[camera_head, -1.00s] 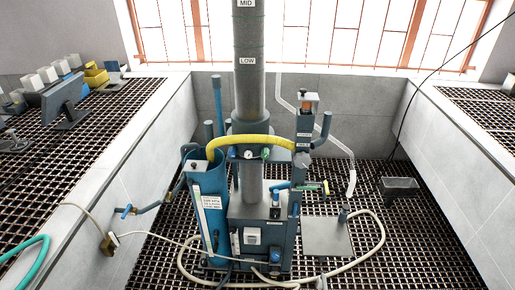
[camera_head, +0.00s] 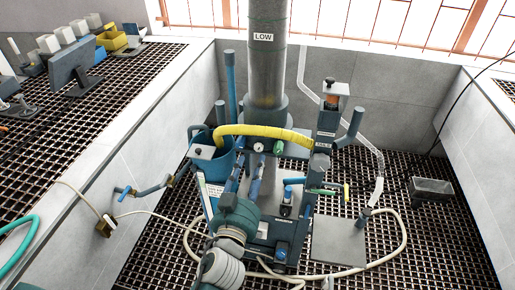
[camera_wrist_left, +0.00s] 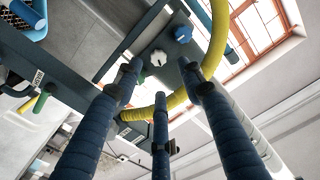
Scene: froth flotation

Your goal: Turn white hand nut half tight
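The white hand nut (camera_wrist_left: 158,57) shows in the left wrist view as a small lobed knob on a dark plate, beside a blue knob (camera_wrist_left: 182,34). In the head view a small white round part (camera_head: 258,147) sits below the yellow hose; I cannot tell whether it is the same nut. My left gripper (camera_head: 247,166) is in front of the machine, fingers pointing up toward that part. In the left wrist view its three dark blue fingers (camera_wrist_left: 160,82) are spread open, with nothing between them. They appear apart from the nut. My right gripper is not in view.
The yellow hose (camera_head: 262,131) arches above the work area, close to the fingers in the wrist view (camera_wrist_left: 216,45). A blue cylinder (camera_head: 213,158) stands left, a dark column (camera_head: 325,130) right. A pale hose (camera_head: 403,235) loops over the grating. A grey box (camera_head: 431,188) stands right.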

